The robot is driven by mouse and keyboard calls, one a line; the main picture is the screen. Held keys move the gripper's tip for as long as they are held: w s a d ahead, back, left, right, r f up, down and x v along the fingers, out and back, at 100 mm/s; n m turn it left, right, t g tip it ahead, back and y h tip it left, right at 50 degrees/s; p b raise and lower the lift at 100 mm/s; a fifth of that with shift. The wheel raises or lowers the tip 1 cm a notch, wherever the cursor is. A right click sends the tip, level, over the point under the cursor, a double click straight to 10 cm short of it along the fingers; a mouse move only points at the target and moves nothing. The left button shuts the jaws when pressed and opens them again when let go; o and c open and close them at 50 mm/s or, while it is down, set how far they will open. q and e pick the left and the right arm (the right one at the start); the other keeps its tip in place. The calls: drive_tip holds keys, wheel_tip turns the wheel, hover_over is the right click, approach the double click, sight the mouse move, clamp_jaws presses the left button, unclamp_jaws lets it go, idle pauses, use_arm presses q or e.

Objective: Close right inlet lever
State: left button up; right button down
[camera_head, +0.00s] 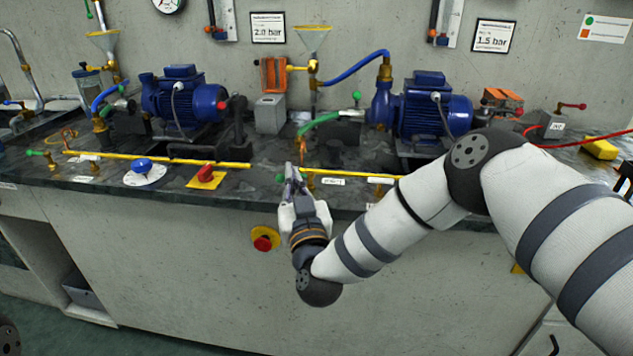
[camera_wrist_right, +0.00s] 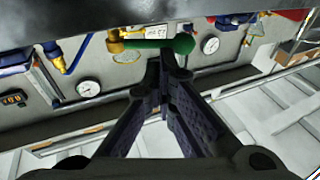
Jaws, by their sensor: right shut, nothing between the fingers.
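The right inlet lever has a green handle, of which a small part (camera_head: 279,178) shows beside my right gripper at the bench front, left of the yellow pipe end. In the right wrist view the green handle (camera_wrist_right: 182,44) with its rounded end lies just beyond the fingertips, with a brass fitting (camera_wrist_right: 114,42) at its left. My right gripper (camera_head: 290,168) is shut and empty, its fingertips close to the handle; I cannot tell if they touch. It also shows shut in the right wrist view (camera_wrist_right: 166,62). My left gripper is not in view.
Left along the front edge are a red knob on a yellow plate (camera_head: 206,174) and a blue knob (camera_head: 143,165). A red emergency button (camera_head: 263,243) sits on the cabinet front below.

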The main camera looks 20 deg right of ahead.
drive_tip(key=shift+w+a, duration=0.4)
drive_tip(key=shift+w, duration=0.2)
idle(0.6)
